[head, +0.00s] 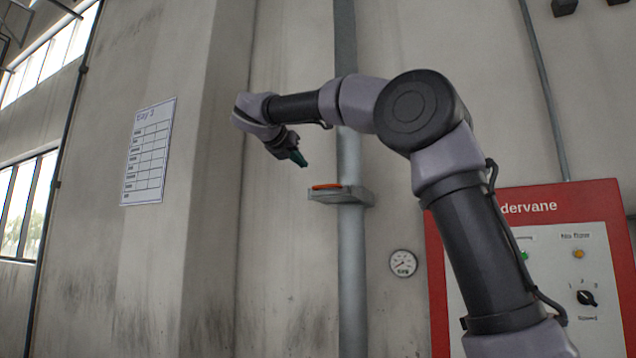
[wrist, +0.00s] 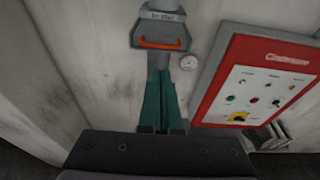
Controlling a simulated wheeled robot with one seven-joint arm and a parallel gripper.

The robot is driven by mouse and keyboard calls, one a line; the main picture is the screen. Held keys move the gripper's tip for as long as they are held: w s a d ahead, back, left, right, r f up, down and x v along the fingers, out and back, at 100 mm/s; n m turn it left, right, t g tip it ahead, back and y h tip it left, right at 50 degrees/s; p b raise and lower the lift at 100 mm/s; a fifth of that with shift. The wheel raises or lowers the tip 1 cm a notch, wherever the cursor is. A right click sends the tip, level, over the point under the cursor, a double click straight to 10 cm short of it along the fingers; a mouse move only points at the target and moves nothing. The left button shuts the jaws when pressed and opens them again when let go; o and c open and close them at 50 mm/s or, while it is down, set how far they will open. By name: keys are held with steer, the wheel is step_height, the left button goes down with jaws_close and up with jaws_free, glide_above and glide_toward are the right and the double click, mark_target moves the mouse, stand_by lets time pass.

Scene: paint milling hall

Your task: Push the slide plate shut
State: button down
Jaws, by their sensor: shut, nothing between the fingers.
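The slide plate (head: 358,197) is a grey flat piece at a vertical pipe, with an orange handle (head: 327,186) at its front left. It sticks out from the pipe toward the left in the head view. In the wrist view the plate (wrist: 147,24) is at the top middle, with its orange handle (wrist: 161,43) across it and a small label above. My gripper (head: 302,161) is shut and empty, above and left of the handle in the head view. In the wrist view its green fingers (wrist: 161,80) point toward the plate, apart from the handle.
The grey pipe (head: 353,265) runs down the wall. A round gauge (head: 403,263) is on the wall right of it. A red-framed control panel (head: 437,290) stands at the right. A paper chart (head: 148,152) hangs at the left. The space around my gripper is free.

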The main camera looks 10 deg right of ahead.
mark_target(324, 186)
steer(key=x, duration=1.3)
steer(key=shift+w+d+f, duration=0.15)
steer(key=shift+w+d, duration=0.1)
steer(key=shift+w, duration=0.1)
steer(key=shift+d, duration=0.1)
